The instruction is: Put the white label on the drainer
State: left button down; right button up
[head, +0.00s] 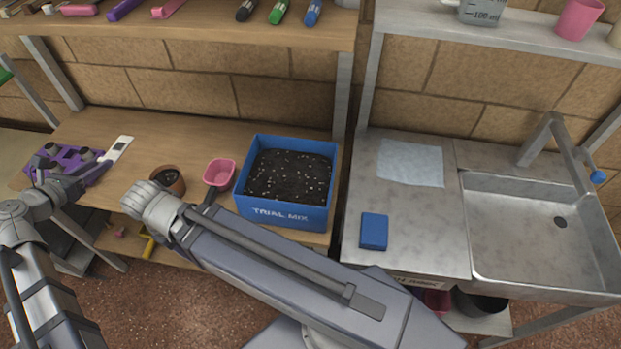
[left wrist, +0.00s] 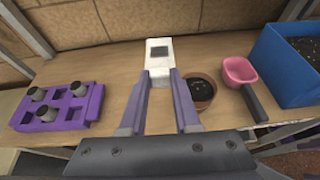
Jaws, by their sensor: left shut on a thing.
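The white label (head: 118,148), a slim white piece with a dark grey patch, is at the left of the wooden bench in the head view. In the left wrist view the white label (left wrist: 160,52) stands out beyond the fingertips. My left gripper (head: 103,166) is shut on its near end; the fingers (left wrist: 162,78) flank it. I cannot tell whether it touches the bench. The grey metal drainer (head: 405,225) lies left of the sink, far to the right of my left gripper.
A purple tray (head: 62,160) with grey plugs sits beside my left gripper. A brown pot (head: 172,178), pink scoop (head: 219,172) and blue soil box (head: 285,215) stand on the bench. The drainer bears a pale cloth (head: 411,163) and blue block (head: 374,231), with bare metal between.

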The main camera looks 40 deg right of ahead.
aim_at(427, 204)
jog(key=k+l, duration=0.2)
jog(key=k, duration=0.35)
jog(key=k+l, duration=0.15)
jog(key=k, duration=0.35)
jog(key=k+l, duration=0.2)
jog(key=k, duration=0.35)
jog(key=k+l, duration=0.15)
jog(key=k, duration=0.4)
jog(key=k+l, duration=0.2)
jog(key=k, duration=0.35)
jog(key=z, duration=1.15)
jog(key=i+z, duration=0.1)
jog(key=z, duration=0.15)
jog(key=i+z, duration=0.1)
jog(key=z, duration=0.15)
jog(key=i+l, duration=0.1)
jog(key=i, duration=0.2)
